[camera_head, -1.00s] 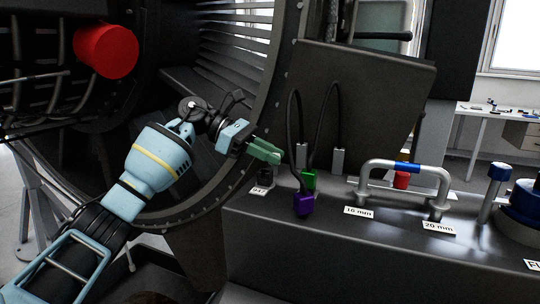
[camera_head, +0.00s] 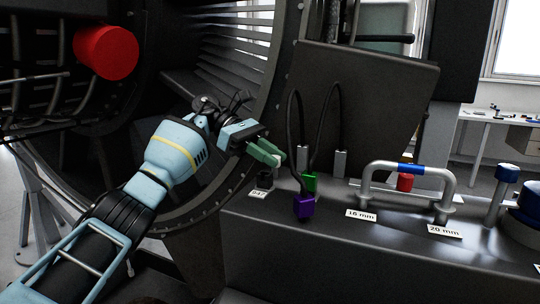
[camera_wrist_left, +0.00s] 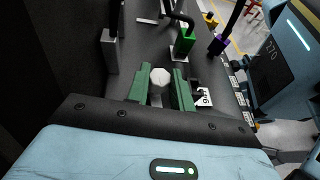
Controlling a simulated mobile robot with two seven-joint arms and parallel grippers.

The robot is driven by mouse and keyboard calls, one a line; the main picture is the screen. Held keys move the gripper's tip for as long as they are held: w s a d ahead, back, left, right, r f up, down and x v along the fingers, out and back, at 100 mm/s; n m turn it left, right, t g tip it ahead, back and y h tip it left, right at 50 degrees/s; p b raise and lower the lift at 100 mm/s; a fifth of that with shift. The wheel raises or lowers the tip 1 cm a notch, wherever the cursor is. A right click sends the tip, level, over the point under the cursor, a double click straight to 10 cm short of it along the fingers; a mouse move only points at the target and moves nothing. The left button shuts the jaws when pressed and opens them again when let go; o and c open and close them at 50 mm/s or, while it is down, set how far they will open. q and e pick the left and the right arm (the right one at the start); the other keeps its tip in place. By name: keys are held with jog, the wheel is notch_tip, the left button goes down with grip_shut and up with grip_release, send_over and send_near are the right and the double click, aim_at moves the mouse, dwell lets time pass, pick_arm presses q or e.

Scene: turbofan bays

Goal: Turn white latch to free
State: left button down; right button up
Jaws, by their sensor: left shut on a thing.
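The white latch shows as a pale faceted knob (camera_wrist_left: 160,77) between the green fingers in the left wrist view. In the head view it is mostly hidden by the fingers. My left gripper (camera_head: 276,155) reaches in from the left, just above the dark block (camera_head: 265,179) with the S47 label. In the left wrist view my left gripper (camera_wrist_left: 161,88) has its two green fingers on either side of the latch, shut on it. My right gripper does not show.
A green connector (camera_head: 309,182) and a purple connector (camera_head: 303,207) on black cables stand close on the right. Beyond them is a grey handle (camera_head: 445,190) with a blue grip. The turbofan casing rim (camera_head: 262,130) is close behind my left arm.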

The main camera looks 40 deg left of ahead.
pick_arm(q)
jog(key=c, duration=1.2)
grip_release()
jog(key=shift+f, duration=0.1)
jog(key=shift+a, duration=0.1)
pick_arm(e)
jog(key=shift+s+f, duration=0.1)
pick_arm(q)
jog(key=shift+a+r, duration=0.2)
jog(key=shift+a, duration=0.05)
jog(key=v, duration=0.7)
jog(key=shift+b, duration=0.4)
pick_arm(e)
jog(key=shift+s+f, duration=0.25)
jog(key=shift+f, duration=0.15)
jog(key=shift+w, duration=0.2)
pick_arm(q)
jog(key=shift+r, duration=0.1)
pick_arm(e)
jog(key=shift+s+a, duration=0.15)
